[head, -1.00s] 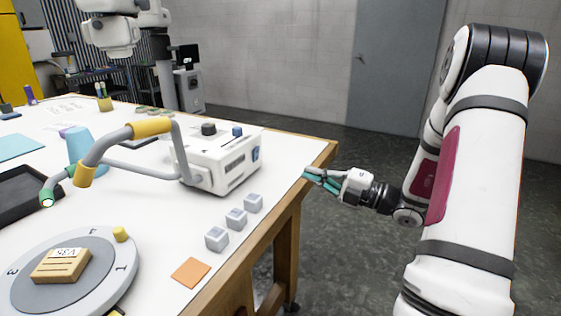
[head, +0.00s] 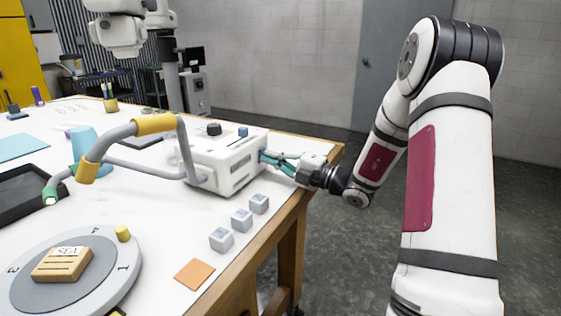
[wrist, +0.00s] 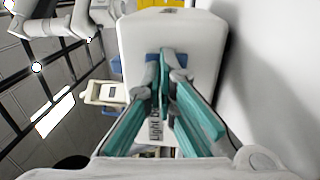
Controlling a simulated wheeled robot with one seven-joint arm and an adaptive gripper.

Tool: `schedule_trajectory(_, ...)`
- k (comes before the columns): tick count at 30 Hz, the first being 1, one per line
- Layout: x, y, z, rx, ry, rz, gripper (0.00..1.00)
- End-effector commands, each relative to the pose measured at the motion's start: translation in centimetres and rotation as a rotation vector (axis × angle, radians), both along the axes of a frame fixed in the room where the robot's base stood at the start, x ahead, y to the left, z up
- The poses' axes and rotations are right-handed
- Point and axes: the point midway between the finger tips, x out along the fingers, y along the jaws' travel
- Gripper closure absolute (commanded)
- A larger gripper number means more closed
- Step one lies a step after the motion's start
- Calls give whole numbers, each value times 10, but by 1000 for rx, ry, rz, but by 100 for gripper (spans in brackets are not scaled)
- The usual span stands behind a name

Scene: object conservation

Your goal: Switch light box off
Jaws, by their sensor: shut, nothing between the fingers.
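The light box (head: 225,166) is a white box with a black knob and a blue button on top, standing near the table's right edge. A gooseneck lamp arm (head: 130,132) with yellow bands rises from it. My gripper (head: 266,157) is shut and empty, with its green fingertips at the box's right side face. In the wrist view, the fingertips (wrist: 162,62) lie against or just before a blue switch (wrist: 153,56) on that white face and partly hide it. A label reading "Light Bo..." shows between the fingers. I cannot tell whether the fingertips touch the switch.
Several small grey cubes (head: 241,219) and an orange square (head: 194,274) lie in front of the box. A round turntable (head: 122,274) with a wooden block (head: 62,264) stands at the front left. The floor right of the table is free.

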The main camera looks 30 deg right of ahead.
Motion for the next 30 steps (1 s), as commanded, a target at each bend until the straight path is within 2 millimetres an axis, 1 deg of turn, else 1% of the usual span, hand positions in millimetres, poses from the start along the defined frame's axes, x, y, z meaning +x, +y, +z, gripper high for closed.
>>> schedule_trajectory(10, 0, 0, 1, -2, 1, 1, 100)
schedule_trajectory(21, 6, 5, 9, -46, 80, 2, 100)
schedule_trajectory(30, 10, 7, 13, -48, 77, 3, 100)
